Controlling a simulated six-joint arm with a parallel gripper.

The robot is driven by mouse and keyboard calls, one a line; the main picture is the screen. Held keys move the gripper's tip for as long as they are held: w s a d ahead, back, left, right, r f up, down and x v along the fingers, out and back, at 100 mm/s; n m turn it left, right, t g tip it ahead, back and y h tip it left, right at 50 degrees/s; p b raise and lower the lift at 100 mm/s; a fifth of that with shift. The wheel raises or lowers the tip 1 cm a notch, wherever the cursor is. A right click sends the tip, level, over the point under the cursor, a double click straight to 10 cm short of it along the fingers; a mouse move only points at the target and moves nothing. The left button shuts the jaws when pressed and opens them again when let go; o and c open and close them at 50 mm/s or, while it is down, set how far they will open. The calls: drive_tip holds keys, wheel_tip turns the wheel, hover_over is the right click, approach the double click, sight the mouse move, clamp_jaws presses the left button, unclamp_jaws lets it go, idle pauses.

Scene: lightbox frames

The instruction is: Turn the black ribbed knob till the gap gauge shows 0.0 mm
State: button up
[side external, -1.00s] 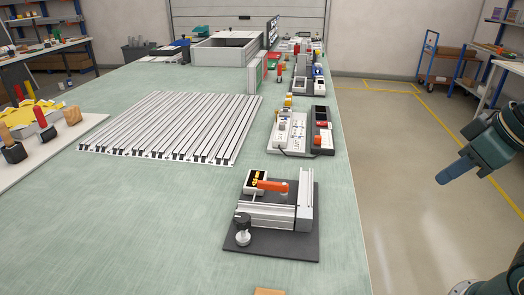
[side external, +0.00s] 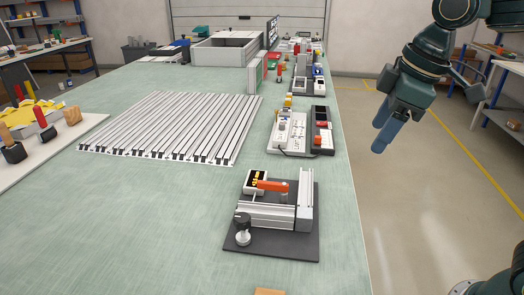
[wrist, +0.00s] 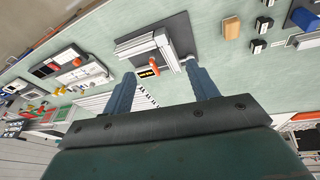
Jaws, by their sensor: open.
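The black ribbed knob (side external: 242,219) stands at the front left corner of a dark base plate (side external: 272,246) near the table's right edge. A silver part sits just below the knob. Two aluminium profiles (side external: 304,200) meet at a corner on the plate, with an orange-handled part (side external: 272,186) near them. The gap gauge (side external: 256,180) is a small box with a dark display and yellow digits, too small to read. It also shows in the wrist view (wrist: 148,72). My gripper (side external: 382,140) is open and empty, off the table's right side, well apart from the knob. Its two blue fingers (wrist: 163,90) show in the wrist view.
Behind the fixture lie a grey and black control panel (side external: 302,132) and a row of aluminium profiles (side external: 170,125). A white board (side external: 50,160) with several handled tools is at the left. The table around the fixture's left side is clear.

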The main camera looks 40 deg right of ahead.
drive_tip(key=w+a+f+n+g, duration=0.2)
drive_tip(key=w+a+n, duration=0.5)
drive_tip(key=w+a, duration=0.3)
drive_tip(key=n+g, duration=0.2)
drive_tip(key=n, duration=0.4)
hover_over(242, 217)
wheel_tip(242, 217, down, 8)
drive_tip(key=shift+w+a+r+h, duration=0.1)
drive_tip(key=shift+w+r+h, duration=0.05)
drive_tip(key=shift+w+h, duration=0.25)
drive_tip(key=shift+s+f, duration=0.2)
drive_tip(key=shift+f, duration=3.25)
drive_tip(key=shift+s+f, duration=0.15)
drive_tip(key=shift+f, duration=3.3)
drive_tip(key=shift+c, duration=0.2)
drive_tip(key=c, duration=1)
